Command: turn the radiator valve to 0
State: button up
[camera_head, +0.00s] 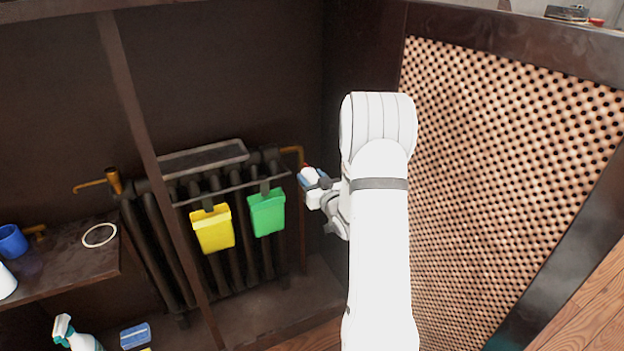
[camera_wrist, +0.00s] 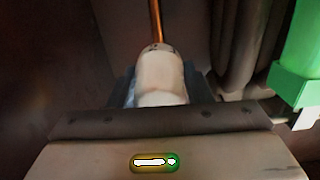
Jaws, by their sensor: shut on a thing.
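The radiator valve is a white rounded knob (camera_wrist: 161,75) at the end of a copper pipe (camera_wrist: 156,22). In the wrist view it sits between the bluish fingers of my gripper (camera_wrist: 160,92), which is shut on it. Small dark marks show on its far end, too small to read, so its setting cannot be told. In the head view my gripper (camera_head: 311,180) is at the right end of the dark radiator (camera_head: 150,245), and the knob is mostly hidden by the fingers.
A yellow container (camera_head: 213,230) and a green container (camera_head: 267,213) hang on the radiator's front rail, left of my gripper. A perforated panel (camera_head: 500,170) stands close on the right. A shelf (camera_head: 75,265) with a blue mug (camera_head: 12,241) is at the left.

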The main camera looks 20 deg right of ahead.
jog(key=shift+c, duration=1)
jog(key=m, duration=0.4)
jog(key=shift+m, duration=0.3)
jog(key=m+p, duration=0.1)
jog(key=m, duration=0.3)
jog(key=shift+d+m, duration=0.15)
jog(key=shift+m, duration=0.15)
jog(key=m+p, duration=0.1)
jog(key=m, duration=0.3)
jog(key=shift+f+m, duration=0.1)
jog(key=shift+m, duration=0.2)
jog(key=shift+d+f+m+p, duration=0.15)
jog(key=shift+m+p, duration=0.7)
jog(key=shift+m, duration=1.15)
